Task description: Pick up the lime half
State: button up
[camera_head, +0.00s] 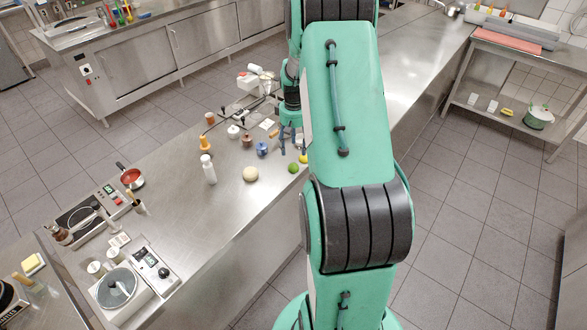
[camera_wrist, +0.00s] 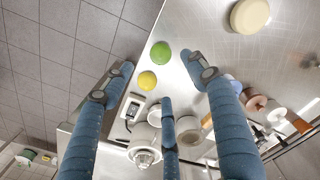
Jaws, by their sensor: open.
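The lime half (camera_head: 293,168) is a small green rounded piece on the steel counter, near its front edge and just left of my arm. In the wrist view the lime half (camera_wrist: 160,52) lies beyond the fingertips, toward the upper middle; no cut face shows. My gripper (camera_head: 289,143) hangs over the counter behind the lime, partly covered by my arm. In the wrist view my gripper (camera_wrist: 160,76) has its blue fingers spread wide, with nothing between them. A yellow fruit (camera_wrist: 147,81) sits close to the lime; its edge also shows in the head view (camera_head: 304,158).
A pale round item (camera_head: 250,174) and a white bottle (camera_head: 208,169) stand left of the lime. A blue item (camera_head: 262,149) and several small containers stand nearby. The counter's edge (camera_wrist: 148,48) is close to the lime. Bare steel lies between the lime and the pale round item.

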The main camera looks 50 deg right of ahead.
send_over(294, 164)
jog(key=shift+a+f, duration=0.15)
jog(key=shift+f, duration=2.5)
jog(key=shift+f+b, duration=0.55)
jog(key=shift+f, duration=2)
jog(key=c, duration=1.2)
